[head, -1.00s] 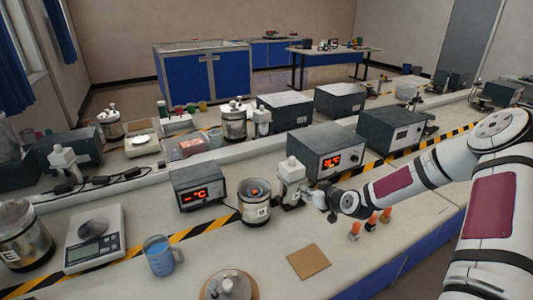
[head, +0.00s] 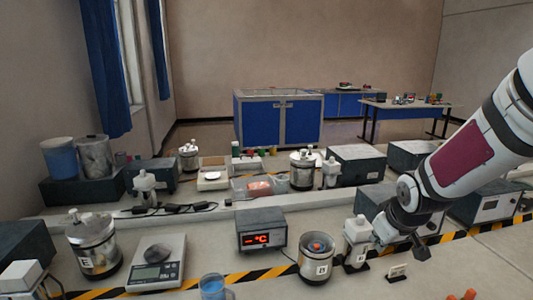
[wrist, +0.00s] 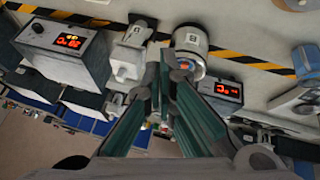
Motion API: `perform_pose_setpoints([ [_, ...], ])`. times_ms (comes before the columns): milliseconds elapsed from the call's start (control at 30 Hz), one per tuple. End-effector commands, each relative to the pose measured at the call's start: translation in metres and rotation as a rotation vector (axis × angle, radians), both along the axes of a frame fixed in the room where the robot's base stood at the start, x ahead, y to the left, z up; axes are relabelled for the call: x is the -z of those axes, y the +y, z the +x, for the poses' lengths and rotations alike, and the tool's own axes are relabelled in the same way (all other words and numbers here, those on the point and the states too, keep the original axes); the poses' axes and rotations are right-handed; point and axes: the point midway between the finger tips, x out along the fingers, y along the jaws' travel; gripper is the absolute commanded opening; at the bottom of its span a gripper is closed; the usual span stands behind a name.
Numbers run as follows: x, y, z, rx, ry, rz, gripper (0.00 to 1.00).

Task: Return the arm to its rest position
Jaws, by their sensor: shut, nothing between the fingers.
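My arm (head: 465,155) comes in from the right in the head view, bent above the bench (head: 470,270). Its wrist end hangs in front of a dark box and beside a white upright device (head: 357,240). My gripper (wrist: 162,64) shows in the wrist view as two long dark-green fingers with their tips together. Nothing is held between them. Past the tips, in the wrist view, are the white device (wrist: 130,58) and a labelled metal vessel (wrist: 190,42); how far the tips are from them is hard to tell.
The vessel (head: 316,258) stands on the bench beside a box with a red display (head: 262,238). A balance (head: 157,262), a vessel marked E (head: 93,245) and a blue cup (head: 213,287) are farther left.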

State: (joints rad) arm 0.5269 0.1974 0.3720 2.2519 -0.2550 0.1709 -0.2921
Motion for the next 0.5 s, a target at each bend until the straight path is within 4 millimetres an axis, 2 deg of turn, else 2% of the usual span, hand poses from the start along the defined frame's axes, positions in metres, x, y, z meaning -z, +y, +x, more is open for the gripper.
perform_pose_setpoints([
  [33, -0.018, 0.006, -0.011, 0.015, 0.0, -0.017, 0.0],
  [200, -0.064, 0.022, -0.058, 0.091, 0.013, -0.03, 0.0],
  [367, -0.101, 0.038, -0.107, 0.163, 0.012, -0.005, 0.0],
  [500, -0.124, 0.053, -0.154, 0.219, 0.009, 0.047, 0.0],
])
